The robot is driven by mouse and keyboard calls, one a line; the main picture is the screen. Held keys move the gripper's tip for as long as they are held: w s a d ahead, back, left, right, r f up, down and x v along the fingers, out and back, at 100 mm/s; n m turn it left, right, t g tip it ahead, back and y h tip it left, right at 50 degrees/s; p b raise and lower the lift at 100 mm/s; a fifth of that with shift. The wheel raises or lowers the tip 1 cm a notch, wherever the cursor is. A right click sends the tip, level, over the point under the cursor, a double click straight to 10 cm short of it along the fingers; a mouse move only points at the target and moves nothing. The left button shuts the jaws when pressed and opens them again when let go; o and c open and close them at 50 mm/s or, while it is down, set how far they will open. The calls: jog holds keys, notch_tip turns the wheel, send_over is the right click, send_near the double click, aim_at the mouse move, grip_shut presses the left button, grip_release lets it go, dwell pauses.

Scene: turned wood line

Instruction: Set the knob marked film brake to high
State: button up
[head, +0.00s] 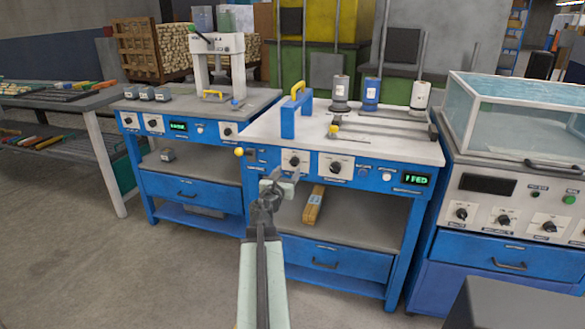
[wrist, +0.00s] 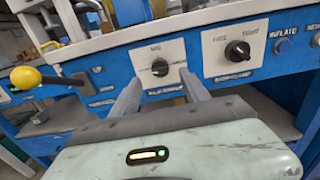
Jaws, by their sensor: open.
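The blue middle bench carries two black knobs on white plates: a left knob (head: 295,161) and a right knob (head: 335,167). I cannot read film brake on either plate. My gripper (head: 277,182) is in front of the bench, just below the left knob. In the wrist view, my gripper (wrist: 160,82) is open and empty, and its two fingers point towards the left knob (wrist: 160,67), which shows between their tips. The right knob (wrist: 237,50) is to the right of the fingers. Contact with the left knob cannot be made out.
A yellow ball-ended lever (wrist: 27,77) sticks out left of the knobs. A green display (head: 416,180) is at the bench's right. A blue block with a yellow handle (head: 289,120) stands on top. A glass-topped machine (head: 520,110) with several knobs stands at right.

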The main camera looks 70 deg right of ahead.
aim_at(293, 164)
jog(key=d, duration=0.6)
jog(key=shift+w+d, duration=0.25)
jog(key=shift+d, duration=0.1)
grip_shut()
jog(key=shift+a+f, duration=0.1)
jog(key=shift+a, duration=0.05)
